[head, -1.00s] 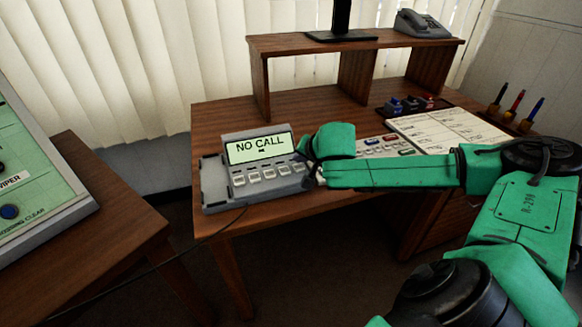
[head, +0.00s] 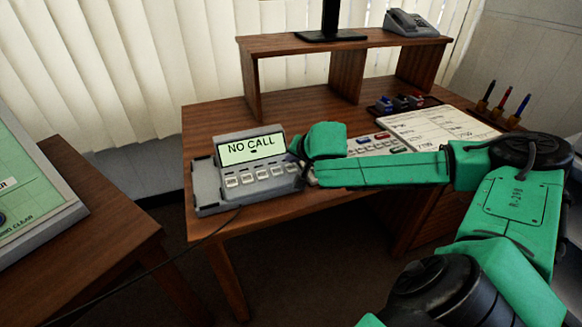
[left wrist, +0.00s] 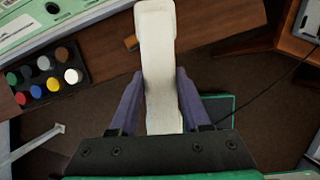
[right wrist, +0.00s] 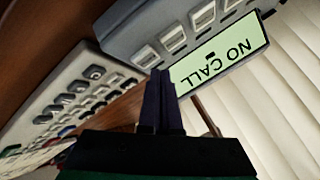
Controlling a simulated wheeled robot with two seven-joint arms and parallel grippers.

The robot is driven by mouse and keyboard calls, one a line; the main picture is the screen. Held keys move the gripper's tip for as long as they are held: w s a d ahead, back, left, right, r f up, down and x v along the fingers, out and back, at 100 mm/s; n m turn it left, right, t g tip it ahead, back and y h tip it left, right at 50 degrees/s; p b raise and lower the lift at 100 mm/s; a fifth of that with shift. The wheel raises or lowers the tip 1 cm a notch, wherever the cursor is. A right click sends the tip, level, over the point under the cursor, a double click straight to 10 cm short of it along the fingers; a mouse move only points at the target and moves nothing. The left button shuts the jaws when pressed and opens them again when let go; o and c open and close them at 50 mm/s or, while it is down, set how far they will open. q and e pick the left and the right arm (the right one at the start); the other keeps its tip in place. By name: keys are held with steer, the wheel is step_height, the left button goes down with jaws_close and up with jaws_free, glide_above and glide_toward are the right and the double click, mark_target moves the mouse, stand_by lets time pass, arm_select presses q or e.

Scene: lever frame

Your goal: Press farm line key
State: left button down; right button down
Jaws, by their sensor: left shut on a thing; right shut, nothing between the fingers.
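The grey line phone (head: 205,192) stands on the desk, with a lit screen (head: 252,148) reading "NO CALL" and a row of pale keys (head: 247,178) below it. In the right wrist view its keys (right wrist: 174,39) and screen (right wrist: 222,54) show upside down; any key labels are too small to read. My right gripper (right wrist: 157,74) is shut and empty, its tips by the key at the row's end. I cannot tell whether they touch it. My left gripper (left wrist: 152,95) is shut on a long cream object (left wrist: 158,45); it is outside the head view.
A button panel (head: 372,145) and a paper chart (head: 435,128) lie right of the phone on the desk (head: 222,118). A raised shelf (head: 300,43) holds a monitor stand and another phone (head: 413,22). A green console (head: 30,190) stands on the left table. A cable runs from the line phone.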

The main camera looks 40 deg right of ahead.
mark_target(292, 170)
stand_by(0.3)
arm_select(q)
steer(key=shift+f+b, duration=0.35)
arm_select(e)
steer(key=shift+f, duration=0.45)
arm_select(q)
steer(key=shift+f+b, duration=0.3)
steer(key=shift+b, duration=0.05)
arm_select(e)
steer(key=shift+f, duration=0.35)
arm_select(q)
steer(key=shift+r+p, duration=0.8)
arm_select(e)
steer(key=shift+r, duration=0.8)
